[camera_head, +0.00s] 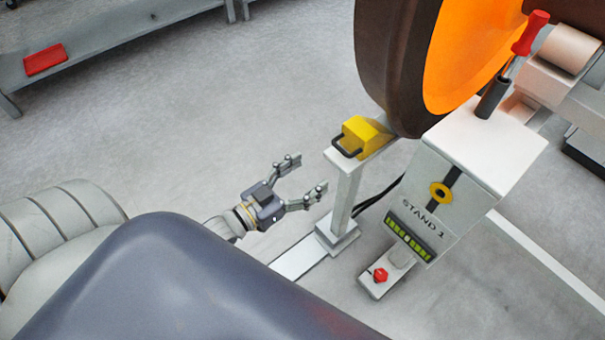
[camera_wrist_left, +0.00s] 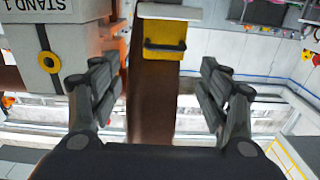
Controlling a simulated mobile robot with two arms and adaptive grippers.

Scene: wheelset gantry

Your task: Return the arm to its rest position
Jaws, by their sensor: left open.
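My left gripper (camera_head: 306,178) is open and empty in the head view, with its two fingers pointing right toward the small post of Stand 1. It is apart from the yellow block (camera_head: 366,136) with a dark handle, which sits on top of that post. In the left wrist view, my left gripper (camera_wrist_left: 158,95) shows its two fingers spread wide with nothing between them touching. The yellow block (camera_wrist_left: 164,42) appears beyond the fingers at the top middle. My left arm (camera_head: 70,225) comes in from the left. My right gripper is not in view.
Stand 1 (camera_head: 470,150) carries a red-handled screwdriver (camera_head: 530,35) in a dark holder. A large wheel (camera_head: 390,60) with an orange face stands behind. A red button (camera_head: 380,275) sits low on the stand. A bench (camera_head: 120,35) holds a red tray (camera_head: 45,60). Open floor (camera_head: 220,110) lies between.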

